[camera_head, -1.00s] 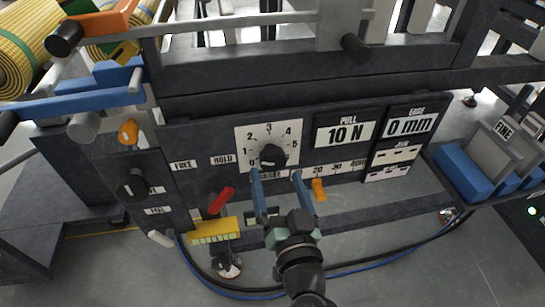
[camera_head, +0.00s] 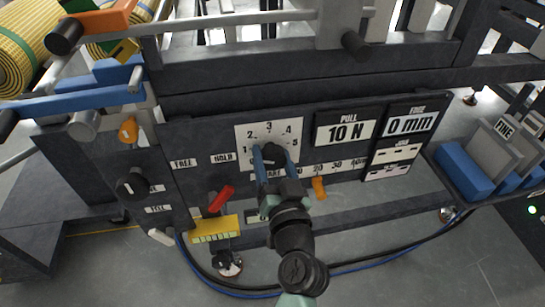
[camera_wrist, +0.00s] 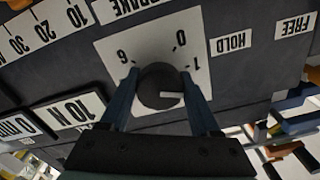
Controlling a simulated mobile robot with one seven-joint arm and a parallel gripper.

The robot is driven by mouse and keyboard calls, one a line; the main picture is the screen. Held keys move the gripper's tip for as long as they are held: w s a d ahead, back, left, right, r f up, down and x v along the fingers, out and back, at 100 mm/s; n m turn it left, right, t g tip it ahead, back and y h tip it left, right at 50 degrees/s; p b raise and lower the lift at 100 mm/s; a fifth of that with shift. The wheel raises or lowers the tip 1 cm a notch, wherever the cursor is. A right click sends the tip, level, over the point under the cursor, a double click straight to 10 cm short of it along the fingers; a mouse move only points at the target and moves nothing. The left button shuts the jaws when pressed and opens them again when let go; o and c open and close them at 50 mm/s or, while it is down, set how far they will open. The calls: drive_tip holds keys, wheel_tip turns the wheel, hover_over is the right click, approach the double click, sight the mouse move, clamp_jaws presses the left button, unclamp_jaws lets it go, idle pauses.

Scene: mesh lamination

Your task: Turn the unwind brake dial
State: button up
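The brake dial is a round black knob (camera_wrist: 152,90) on a white numbered plate (camera_wrist: 120,48), set in a dark panel. In the wrist view, 6, 0 and 1 show upside down, and the knob's white mark points right. In the head view the plate (camera_head: 286,131) shows 1 to 5, and the knob (camera_head: 270,149) is partly covered by my gripper. My gripper (camera_wrist: 159,78) has its two blue fingers at opposite sides of the knob, seemingly touching it. In the head view my gripper (camera_head: 271,158) reaches the dial from below.
A black knob (camera_head: 131,186) sits on the lower left panel. A red lever (camera_head: 221,199) and a yellow block (camera_head: 215,229) are below left of the dial. An orange tab (camera_head: 319,188) is close to the right of my gripper. A 10 N sign (camera_head: 346,132) is right of the dial.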

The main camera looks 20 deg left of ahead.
drive_tip(key=c, duration=0.6)
drive_tip(key=shift+m, duration=0.3)
drive_tip(key=shift+m+p, duration=0.7)
drive_tip(key=shift+m, duration=1.9)
drive_tip(key=o, duration=1.4)
drive_tip(key=shift+s, duration=0.1)
